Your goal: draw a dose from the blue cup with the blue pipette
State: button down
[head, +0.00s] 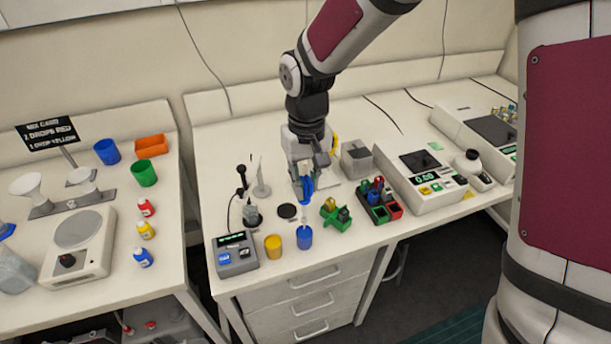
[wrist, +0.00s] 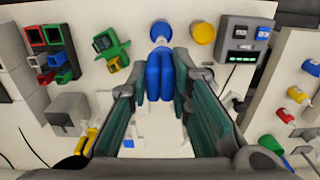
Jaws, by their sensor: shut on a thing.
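My gripper (head: 305,182) is shut on the blue pipette (head: 306,189), which hangs upright between the fingertips. In the wrist view the pipette's blue body (wrist: 160,76) sits between the two green-grey finger pads. A small blue cup (head: 304,241) stands near the bench's front edge, right below the pipette. The pipette's pale lower end reaches down toward the cup's mouth; I cannot tell whether the tip is inside it. The cup also shows in the wrist view (wrist: 160,31), just beyond the pipette, which hides part of it.
A yellow cup (head: 273,247) and a grey display box (head: 236,256) stand left of the blue cup. A green holder (head: 334,215) and a coloured rack (head: 379,205) stand to the right. A black disc (head: 287,211) lies behind. Another blue cup (head: 106,152) is on the left bench.

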aim_at(305, 196)
jog(key=shift+f+b, duration=0.85)
jog(key=shift+f, duration=1.55)
jog(key=c, duration=2)
grip_release()
jog(key=shift+o, duration=0.2)
jog(key=shift+r, duration=0.15)
jog(key=shift+r+p, duration=1.2)
jog(key=shift+r, duration=1.95)
